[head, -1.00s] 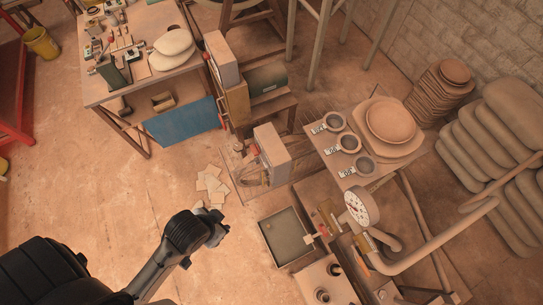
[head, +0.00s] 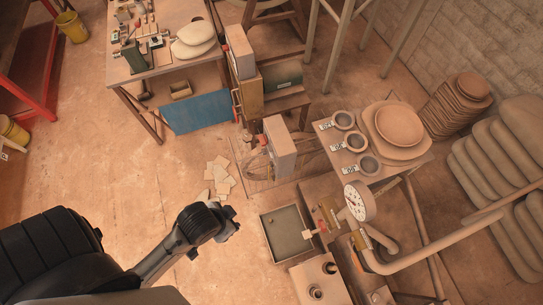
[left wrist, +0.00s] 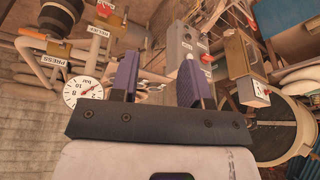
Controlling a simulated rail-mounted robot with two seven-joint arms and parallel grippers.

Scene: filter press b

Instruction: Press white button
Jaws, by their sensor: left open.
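My left gripper (head: 228,228) reaches in from the lower left in the head view, above the floor and left of the shallow tray. In the left wrist view its two purple-padded fingers (left wrist: 158,78) are apart with nothing between them. I cannot make out for certain which button is white. A pale box (head: 279,150) with a red button on its left side shows in the head view, apart from the gripper. My right gripper is not in view.
A shallow tray (head: 270,246) and a dial gauge (head: 358,201) with a bent pipe stand right of the gripper. A table with round pieces (head: 345,122) is beyond. Pale sheets (head: 218,178) lie on the floor.

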